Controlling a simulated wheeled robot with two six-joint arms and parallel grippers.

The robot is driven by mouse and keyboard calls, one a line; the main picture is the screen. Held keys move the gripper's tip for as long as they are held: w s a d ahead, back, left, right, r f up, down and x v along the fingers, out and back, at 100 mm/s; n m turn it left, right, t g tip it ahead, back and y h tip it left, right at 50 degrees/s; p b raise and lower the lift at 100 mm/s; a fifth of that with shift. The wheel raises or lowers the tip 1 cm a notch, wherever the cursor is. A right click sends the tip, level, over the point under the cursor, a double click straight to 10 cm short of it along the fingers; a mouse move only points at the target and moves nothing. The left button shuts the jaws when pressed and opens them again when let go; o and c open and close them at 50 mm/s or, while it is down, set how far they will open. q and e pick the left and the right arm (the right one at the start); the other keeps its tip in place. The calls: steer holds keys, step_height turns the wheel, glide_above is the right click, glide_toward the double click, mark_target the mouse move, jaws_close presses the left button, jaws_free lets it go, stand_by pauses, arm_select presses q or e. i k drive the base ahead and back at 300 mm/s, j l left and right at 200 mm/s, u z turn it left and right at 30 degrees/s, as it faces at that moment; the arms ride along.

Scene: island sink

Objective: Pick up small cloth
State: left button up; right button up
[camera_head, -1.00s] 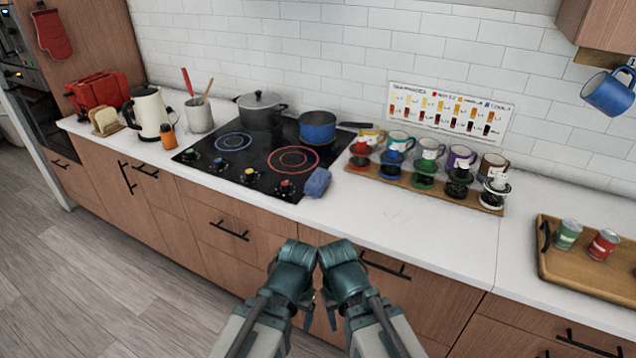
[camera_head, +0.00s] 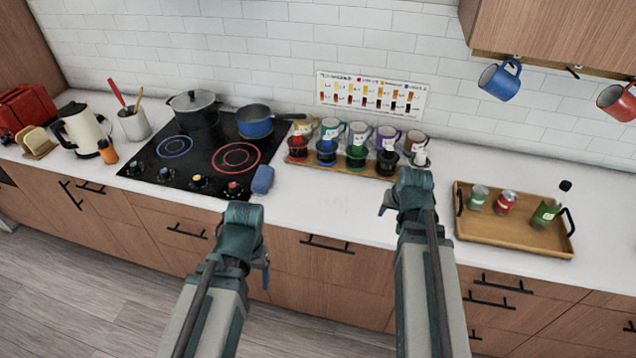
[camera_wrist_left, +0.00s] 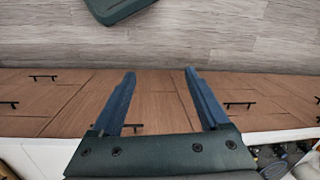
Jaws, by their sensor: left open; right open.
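A small blue cloth (camera_head: 263,180) lies crumpled on the white counter by the front right corner of the black cooktop (camera_head: 205,160). My left gripper (camera_head: 262,265) is in front of the cabinet drawers, below and apart from the cloth in the head view. The left wrist view shows its two fingers (camera_wrist_left: 158,88) apart with nothing between them. My right gripper (camera_head: 387,202) is at the counter's front edge, well right of the cloth; it is open and I see nothing held in it. I cannot make out the cloth in the left wrist view.
A blue pan (camera_head: 254,125) and a grey pot (camera_head: 196,108) stand on the cooktop. A wooden rack (camera_head: 330,165) with several mugs and coffee drippers is behind and right of the cloth. A tray (camera_head: 500,233) with cans and a bottle stands further right. Counter between is clear.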

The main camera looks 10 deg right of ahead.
mark_target(261, 180)
steer(key=i+j, duration=0.3)
steer(key=j, duration=0.2)
steer(key=i+j+u, duration=0.1)
steer(key=i+j, duration=0.25)
steer(key=j, duration=0.2)
steer(key=i+j, duration=0.3)
steer(key=j, duration=0.2)
